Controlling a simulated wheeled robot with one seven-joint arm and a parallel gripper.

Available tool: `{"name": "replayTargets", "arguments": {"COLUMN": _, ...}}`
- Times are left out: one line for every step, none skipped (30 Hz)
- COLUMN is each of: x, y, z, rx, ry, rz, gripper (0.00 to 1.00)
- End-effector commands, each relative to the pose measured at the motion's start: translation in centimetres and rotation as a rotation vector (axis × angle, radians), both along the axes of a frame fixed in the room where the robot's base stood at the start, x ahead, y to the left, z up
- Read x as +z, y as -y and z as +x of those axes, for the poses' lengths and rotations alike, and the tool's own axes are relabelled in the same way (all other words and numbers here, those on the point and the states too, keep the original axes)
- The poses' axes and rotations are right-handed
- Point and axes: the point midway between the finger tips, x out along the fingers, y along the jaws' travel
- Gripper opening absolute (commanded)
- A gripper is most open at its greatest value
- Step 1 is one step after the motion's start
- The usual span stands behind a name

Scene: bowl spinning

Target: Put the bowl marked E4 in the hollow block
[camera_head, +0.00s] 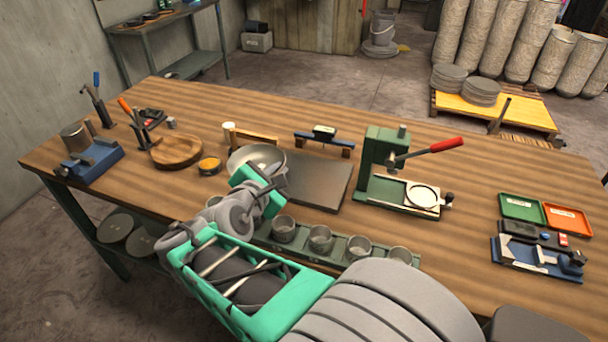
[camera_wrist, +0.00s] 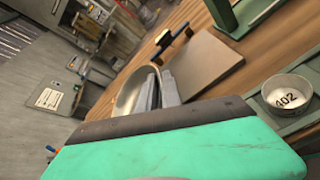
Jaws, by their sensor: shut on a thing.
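A shiny metal bowl (camera_head: 262,156) is at my gripper (camera_head: 264,183), over the workbench left of the dark flat plate. In the wrist view the bowl (camera_wrist: 128,98) is tilted, and my gripper's grey fingers (camera_wrist: 160,92) are shut on its near rim. No marking on this bowl can be read, so I cannot tell if it is E4. A round wooden block (camera_head: 177,151) with a shallow hollow, which looks like the hollow block, lies on the bench to the left. The gripper hides part of the bowl.
A dark flat plate (camera_head: 316,183) lies right of the bowl. A green rack (camera_head: 336,242) holds several small cups, one marked 402 (camera_wrist: 287,96). An orange tin (camera_head: 209,165) sits between bowl and wooden block. A green lever press (camera_head: 385,160) stands to the right.

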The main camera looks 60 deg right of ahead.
Motion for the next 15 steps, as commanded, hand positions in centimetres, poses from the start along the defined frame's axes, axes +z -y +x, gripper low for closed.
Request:
{"name": "replayTargets", "arguments": {"x": 0.6, "y": 1.1, "z": -2.7, "rx": -0.074, "ry": 0.007, "rz": 0.002, "gripper": 0.00}}
{"name": "replayTargets", "arguments": {"x": 0.7, "y": 1.5, "z": -4.0, "rx": -0.110, "ry": 0.010, "rz": 0.005, "gripper": 0.00}}
{"name": "replayTargets", "arguments": {"x": 0.9, "y": 1.9, "z": -5.6, "rx": -0.152, "ry": 0.011, "rz": 0.009, "gripper": 0.00}}
{"name": "replayTargets", "arguments": {"x": 0.9, "y": 2.1, "z": -6.6, "rx": -0.179, "ry": 0.013, "rz": 0.010, "gripper": 0.00}}
{"name": "replayTargets", "arguments": {"x": 1.0, "y": 2.3, "z": -7.4, "rx": -0.201, "ry": 0.015, "rz": 0.012, "gripper": 0.00}}
{"name": "replayTargets", "arguments": {"x": 1.1, "y": 2.5, "z": -8.3, "rx": -0.226, "ry": 0.016, "rz": 0.015, "gripper": 0.00}}
{"name": "replayTargets", "arguments": {"x": 1.1, "y": 2.6, "z": -8.8, "rx": -0.239, "ry": 0.017, "rz": 0.016, "gripper": 0.00}}
{"name": "replayTargets", "arguments": {"x": 1.1, "y": 2.7, "z": -9.2, "rx": -0.249, "ry": 0.018, "rz": 0.016, "gripper": 0.00}}
{"name": "replayTargets", "arguments": {"x": 1.0, "y": 2.9, "z": -9.4, "rx": -0.258, "ry": 0.017, "rz": 0.016, "gripper": 0.00}}
{"name": "replayTargets", "arguments": {"x": 0.8, "y": 3.2, "z": -9.5, "rx": -0.263, "ry": 0.015, "rz": 0.018, "gripper": 0.00}}
{"name": "replayTargets", "arguments": {"x": 0.5, "y": 3.7, "z": -9.4, "rx": -0.265, "ry": 0.013, "rz": 0.018, "gripper": 0.00}}
{"name": "replayTargets", "arguments": {"x": 0.1, "y": 4.5, "z": -9.2, "rx": -0.267, "ry": 0.012, "rz": 0.019, "gripper": 0.00}}
{"name": "replayTargets", "arguments": {"x": -0.3, "y": 5.2, "z": -9.0, "rx": -0.269, "ry": 0.012, "rz": 0.019, "gripper": 0.00}}
{"name": "replayTargets", "arguments": {"x": -0.7, "y": 6.0, "z": -8.6, "rx": -0.267, "ry": 0.011, "rz": 0.020, "gripper": 0.00}}
{"name": "replayTargets", "arguments": {"x": -1.2, "y": 7.1, "z": -8.2, "rx": -0.267, "ry": 0.011, "rz": 0.021, "gripper": 0.00}}
